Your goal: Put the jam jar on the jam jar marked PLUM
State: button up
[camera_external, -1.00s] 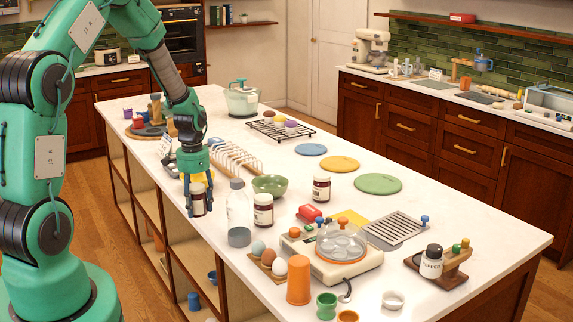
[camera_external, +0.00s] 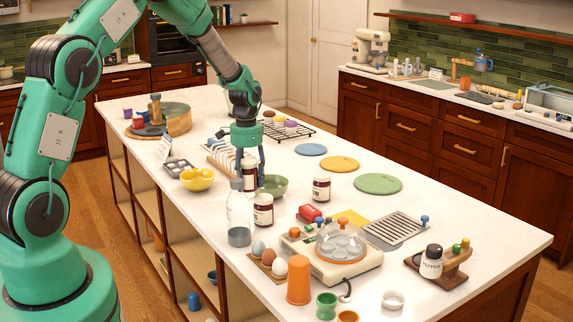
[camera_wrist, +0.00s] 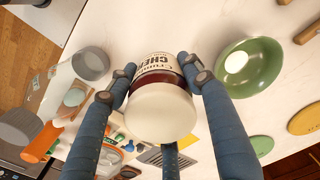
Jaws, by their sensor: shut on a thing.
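My gripper (camera_external: 249,178) is shut on a jam jar (camera_external: 249,168) with a white lid and dark red contents. In the wrist view the jar (camera_wrist: 160,108) sits between the fingers, and its partly visible label starts "CHE". It appears held above the counter, in front of the green bowl and behind the clear bottle. Two similar jars stand upright on the counter: one (camera_external: 263,210) just right of the bottle, and one (camera_external: 321,188) farther right. Their labels are too small to read, so I cannot tell which is PLUM.
The clear bottle (camera_external: 238,222) and green bowl (camera_external: 273,186) are close to my gripper. A yellow bowl (camera_external: 198,179) stands left. An egg cooker (camera_external: 332,262), eggs and an orange cup (camera_external: 298,280) occupy the front. Counter between the right jar and the green disc (camera_external: 378,184) is clear.

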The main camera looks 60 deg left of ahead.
jog(key=w+d+r+m+p, duration=0.1)
jog(key=w+d+r, duration=0.1)
jog(key=w, duration=0.4)
jog(key=w+d+r+p, duration=0.2)
jog(key=w+d, duration=0.2)
jog(key=w, duration=0.3)
jog(key=shift+d+r+m, duration=0.2)
jog(key=shift+d+m, duration=0.2)
jog(key=shift+w, duration=0.15)
jog(key=p, duration=0.3)
send_over(322, 175)
jog(key=shift+f, duration=0.7)
jog(key=shift+f+p, duration=0.35)
jog(key=shift+f, duration=1.4)
jog(key=shift+f, duration=0.15)
jog(key=o, duration=1.7)
jog(key=shift+f, duration=0.1)
jog(key=shift+c, duration=0.2)
